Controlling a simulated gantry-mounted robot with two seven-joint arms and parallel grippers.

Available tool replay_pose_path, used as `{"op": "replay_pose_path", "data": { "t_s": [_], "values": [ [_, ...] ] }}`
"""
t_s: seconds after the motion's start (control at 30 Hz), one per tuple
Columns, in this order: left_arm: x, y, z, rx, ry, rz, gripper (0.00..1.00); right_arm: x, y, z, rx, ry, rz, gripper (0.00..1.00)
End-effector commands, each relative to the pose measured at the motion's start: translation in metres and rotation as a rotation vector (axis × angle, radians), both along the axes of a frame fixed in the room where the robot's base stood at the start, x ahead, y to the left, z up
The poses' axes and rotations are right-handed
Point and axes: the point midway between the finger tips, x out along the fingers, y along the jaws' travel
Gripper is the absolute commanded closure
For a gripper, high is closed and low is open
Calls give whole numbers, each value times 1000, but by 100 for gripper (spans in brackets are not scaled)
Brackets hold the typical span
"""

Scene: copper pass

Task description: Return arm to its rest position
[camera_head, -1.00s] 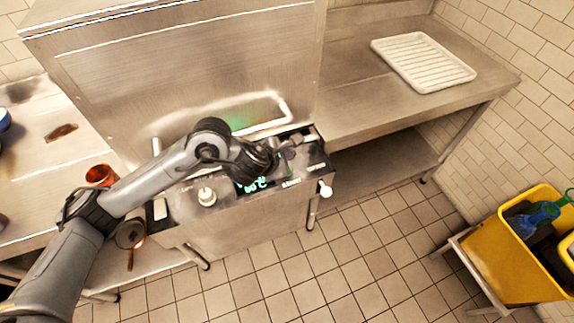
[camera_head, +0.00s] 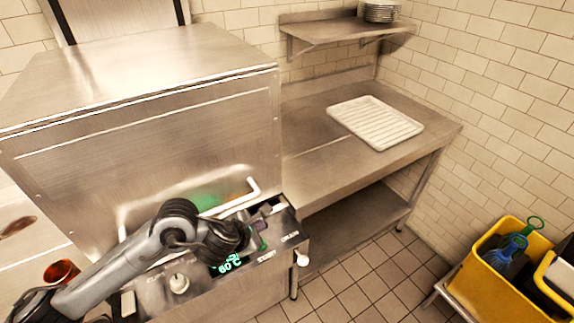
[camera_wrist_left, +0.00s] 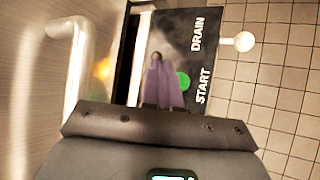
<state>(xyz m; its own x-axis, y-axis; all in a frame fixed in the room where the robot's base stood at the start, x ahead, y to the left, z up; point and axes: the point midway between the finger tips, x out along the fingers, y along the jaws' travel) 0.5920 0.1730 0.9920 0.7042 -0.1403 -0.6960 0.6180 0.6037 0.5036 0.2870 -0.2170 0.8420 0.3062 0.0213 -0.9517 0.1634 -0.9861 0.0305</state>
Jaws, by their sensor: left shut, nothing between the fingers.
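My left arm comes in from the lower left in the head view and reaches over the control panel (camera_head: 165,300) of a steel dishwasher-like machine (camera_head: 150,130). My left gripper (camera_head: 262,234) is at the panel's right part, near the START and DRAIN labels. In the left wrist view its purple-grey fingers (camera_wrist_left: 160,82) are together and empty, beside a lit green START button (camera_wrist_left: 183,80). I cannot tell whether they touch the panel. My right arm and gripper are not in view.
A bar handle (camera_head: 240,199) runs across the machine's front just behind the gripper. A white ribbed rack (camera_head: 375,122) lies on the steel table to the right. A yellow bucket (camera_head: 470,285) stands at the lower right. A copper-coloured cup (camera_head: 61,272) is left of the arm.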

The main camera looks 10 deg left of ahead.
Motion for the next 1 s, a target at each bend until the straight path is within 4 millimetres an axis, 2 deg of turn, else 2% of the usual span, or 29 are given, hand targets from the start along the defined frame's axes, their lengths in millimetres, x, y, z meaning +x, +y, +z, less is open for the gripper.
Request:
{"op": "replay_pose_path", "data": {
  "t_s": [0.17,0.27,0.4,0.53,0.67,0.8,0.97,1.0],
  "values": [
    [-11,-20,-9,-129,16,77,100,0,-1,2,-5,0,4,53],
    [-24,-41,-17,-306,43,195,100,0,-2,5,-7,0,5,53],
    [-52,-71,-27,-667,121,476,100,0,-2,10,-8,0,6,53],
    [-83,-81,-35,-1043,226,846,100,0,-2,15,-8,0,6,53],
    [-115,-71,-47,-1386,330,1282,100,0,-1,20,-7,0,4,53],
    [-157,-44,-65,-1701,394,1818,100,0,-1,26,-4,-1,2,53],
    [-213,-6,-88,-1948,344,2433,100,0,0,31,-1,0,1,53],
    [-226,2,-93,1840,-287,-2376,100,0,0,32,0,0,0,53]
  ]
}}
